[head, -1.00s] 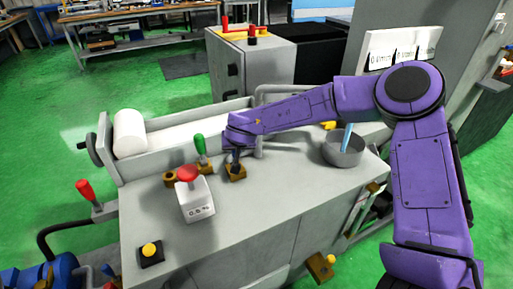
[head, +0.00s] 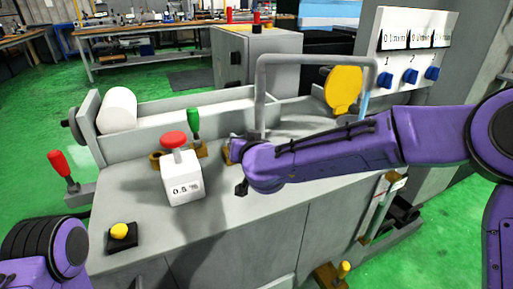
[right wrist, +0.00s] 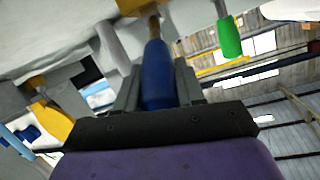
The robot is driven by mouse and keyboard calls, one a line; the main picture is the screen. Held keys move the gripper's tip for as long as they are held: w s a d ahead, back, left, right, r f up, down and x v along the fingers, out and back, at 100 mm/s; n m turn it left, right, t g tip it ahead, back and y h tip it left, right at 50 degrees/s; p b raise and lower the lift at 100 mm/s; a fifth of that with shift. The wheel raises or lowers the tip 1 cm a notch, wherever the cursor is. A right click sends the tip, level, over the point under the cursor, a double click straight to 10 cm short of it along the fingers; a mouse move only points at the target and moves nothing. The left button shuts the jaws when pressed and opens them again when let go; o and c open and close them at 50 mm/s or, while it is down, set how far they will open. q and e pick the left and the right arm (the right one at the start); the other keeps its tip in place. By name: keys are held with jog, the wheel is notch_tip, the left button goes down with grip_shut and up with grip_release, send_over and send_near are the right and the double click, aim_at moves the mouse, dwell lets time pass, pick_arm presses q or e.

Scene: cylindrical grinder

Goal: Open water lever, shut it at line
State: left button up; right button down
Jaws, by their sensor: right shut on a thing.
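In the right wrist view my right gripper (right wrist: 157,85) is shut on a blue lever handle (right wrist: 156,70). In the head view my right forearm reaches in from the right and hides this handle; part of its brass-coloured base (head: 228,152) shows beside my wrist. A grey bent pipe (head: 262,85) rises from the machine top. A light-blue vertical strip, like water (head: 364,103), shows below the pipe's right end. Its lower end and the round pot are hidden behind my right arm, so I cannot see a level or line. My left arm shows at lower left, its gripper out of frame.
A green lever (head: 194,122) and a white box with red knob (head: 182,178) stand left of my right wrist. A red lever (head: 63,165) is at far left, a yellow button (head: 120,231) in front. A panel (head: 412,50) with blue knobs stands at right.

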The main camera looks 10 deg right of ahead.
jog(key=shift+f, duration=0.1)
dwell(0.3)
jog(key=c, duration=0.8)
grip_release()
jog(key=shift+p+v, duration=0.75)
jog(key=shift+v, duration=4.6)
jog(key=shift+f, duration=0.1)
